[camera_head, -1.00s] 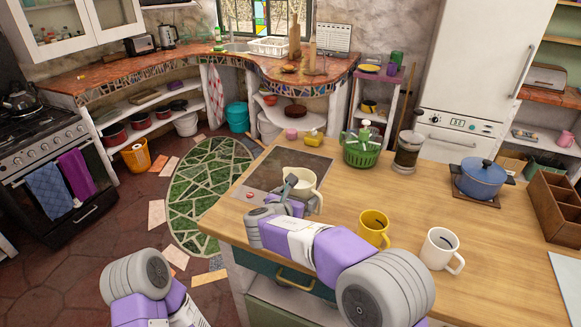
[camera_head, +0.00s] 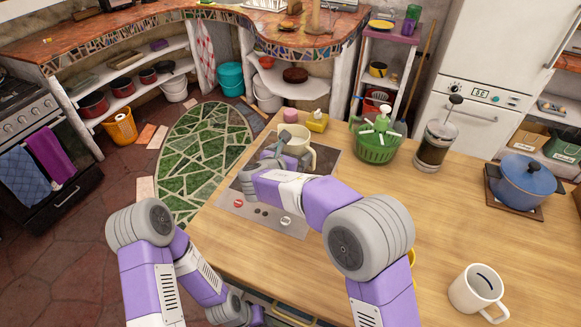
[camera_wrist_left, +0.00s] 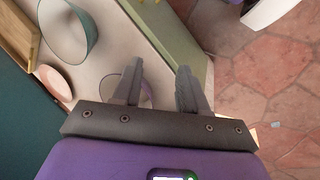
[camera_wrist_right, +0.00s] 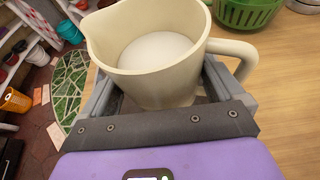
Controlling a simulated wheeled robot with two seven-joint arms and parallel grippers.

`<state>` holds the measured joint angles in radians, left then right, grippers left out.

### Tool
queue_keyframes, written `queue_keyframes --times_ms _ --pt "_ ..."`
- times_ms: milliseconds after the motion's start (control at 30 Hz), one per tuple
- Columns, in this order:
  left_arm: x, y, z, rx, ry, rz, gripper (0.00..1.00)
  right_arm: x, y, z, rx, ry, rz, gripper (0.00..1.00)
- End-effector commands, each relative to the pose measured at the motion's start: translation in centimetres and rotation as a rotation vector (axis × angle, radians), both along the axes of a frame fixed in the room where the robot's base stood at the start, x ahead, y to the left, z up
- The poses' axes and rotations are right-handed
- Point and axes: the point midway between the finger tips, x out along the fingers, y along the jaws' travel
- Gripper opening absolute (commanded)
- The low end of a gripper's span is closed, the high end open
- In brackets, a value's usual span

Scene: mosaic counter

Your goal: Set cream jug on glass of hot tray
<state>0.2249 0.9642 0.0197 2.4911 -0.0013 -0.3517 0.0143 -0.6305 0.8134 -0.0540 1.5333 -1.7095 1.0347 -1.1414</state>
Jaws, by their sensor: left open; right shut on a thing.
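The cream jug (camera_head: 300,153) is held upright over the far part of the hot tray (camera_head: 258,211), a flat dark glass plate with a control strip on the near side of the counter. I cannot tell whether its base touches the glass. My right gripper (camera_head: 291,140) is shut on the jug. The right wrist view shows the jug (camera_wrist_right: 150,70) between the fingers, with pale contents and its handle to the right.
A pink pot (camera_head: 290,116) and a yellow bottle (camera_head: 318,121) stand just behind the tray. A green basket (camera_head: 375,146) and a French press (camera_head: 435,145) stand to its right. A white mug (camera_head: 477,290) is at the front right, and a blue pot (camera_head: 525,183) is farther right.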

Motion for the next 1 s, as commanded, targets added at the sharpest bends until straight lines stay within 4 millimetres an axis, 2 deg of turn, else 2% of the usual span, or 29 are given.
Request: queue_keyframes --times_ms 233,500,900,933,1000 --pt "0.0 0.0 -0.7 0.0 0.0 0.0 0.43 0.1 0.0 -1.9 0.0 -0.004 -0.001 0.4" --pt "0.0 0.0 -2.0 0.0 0.0 0.0 0.43 0.1 0.0 -5.8 0.0 -0.004 -0.001 0.4" --pt "0.0 0.0 -2.3 0.0 -0.001 0.0 0.43 0.1 0.0 -6.2 0.001 -0.006 0.0 0.4" --pt "0.0 0.0 -2.3 0.0 -0.001 0.0 0.43 0.0 0.0 -6.4 0.0 -0.002 0.001 0.96" --pt "0.0 0.0 -2.2 0.0 -0.001 0.0 0.43 0.0 0.0 -6.4 0.001 -0.001 0.001 1.0"
